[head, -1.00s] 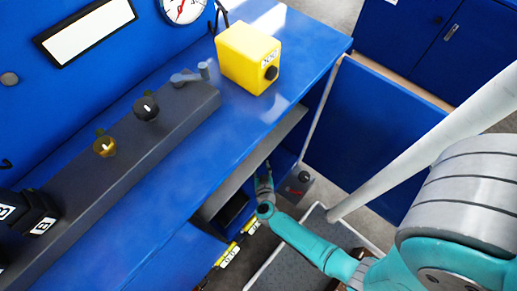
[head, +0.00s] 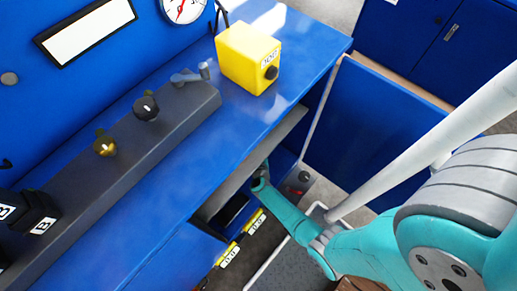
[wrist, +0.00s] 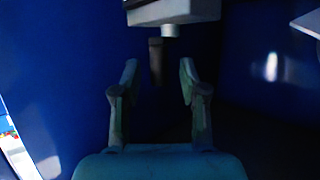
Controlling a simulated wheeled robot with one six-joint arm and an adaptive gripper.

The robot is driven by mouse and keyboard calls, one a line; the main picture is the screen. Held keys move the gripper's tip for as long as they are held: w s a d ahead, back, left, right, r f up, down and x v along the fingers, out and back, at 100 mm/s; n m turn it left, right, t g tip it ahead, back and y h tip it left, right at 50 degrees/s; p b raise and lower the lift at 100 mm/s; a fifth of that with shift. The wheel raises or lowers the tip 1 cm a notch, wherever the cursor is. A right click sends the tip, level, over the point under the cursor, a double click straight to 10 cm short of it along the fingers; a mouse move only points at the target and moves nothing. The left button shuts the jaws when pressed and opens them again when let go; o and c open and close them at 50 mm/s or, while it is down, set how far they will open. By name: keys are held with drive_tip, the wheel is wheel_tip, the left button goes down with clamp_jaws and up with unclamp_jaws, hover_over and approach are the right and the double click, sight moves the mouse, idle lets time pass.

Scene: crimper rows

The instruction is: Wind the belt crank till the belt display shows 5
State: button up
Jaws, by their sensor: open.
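In the wrist view my gripper (wrist: 157,95) is open, with a finger on each side and nothing held. A dark upright grip (wrist: 157,62) shows in the gap beyond the fingertips. It is below a pale block (wrist: 172,11) with a small round hub (wrist: 171,31). It may be the belt crank's handle, but I cannot tell, nor whether a finger touches it. In the head view my arm reaches below the bench edge, and my fingers cannot be made out. I cannot identify the belt display.
A yellow box (head: 246,55) with a black knob stands on the blue bench (head: 190,150). The rail (head: 95,195) carries black and brass knobs. A blue panel (head: 385,130) stands to the right.

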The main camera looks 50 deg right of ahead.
drive_tip(key=shift+w+d+f, duration=0.15)
drive_tip(key=shift+w+d, duration=0.1)
clamp_jaws()
drive_tip(key=shift+w+a+m+g+h, duration=0.25)
drive_tip(key=shift+m+g+h, duration=0.15)
drive_tip(key=shift+m+g, duration=0.1)
drive_tip(key=shift+w+a+m+g+h, duration=0.15)
drive_tip(key=shift+a+m+g+h, duration=0.05)
drive_tip(key=shift+m+g+h, duration=0.25)
drive_tip(key=shift+w+a+m+g+h, duration=0.15)
drive_tip(key=shift+m+g+h, duration=0.1)
drive_tip(key=shift+m+g, duration=0.35)
drive_tip(key=shift+w+a+m+g+h, duration=0.2)
drive_tip(key=shift+m+g+h, duration=0.05)
drive_tip(key=shift+m+g, duration=0.4)
drive_tip(key=shift+w+a+m+g+h, duration=0.15)
drive_tip(key=shift+m+g+h, duration=0.1)
drive_tip(key=shift+m+g, duration=0.35)
drive_tip(key=shift+g, duration=0.3)
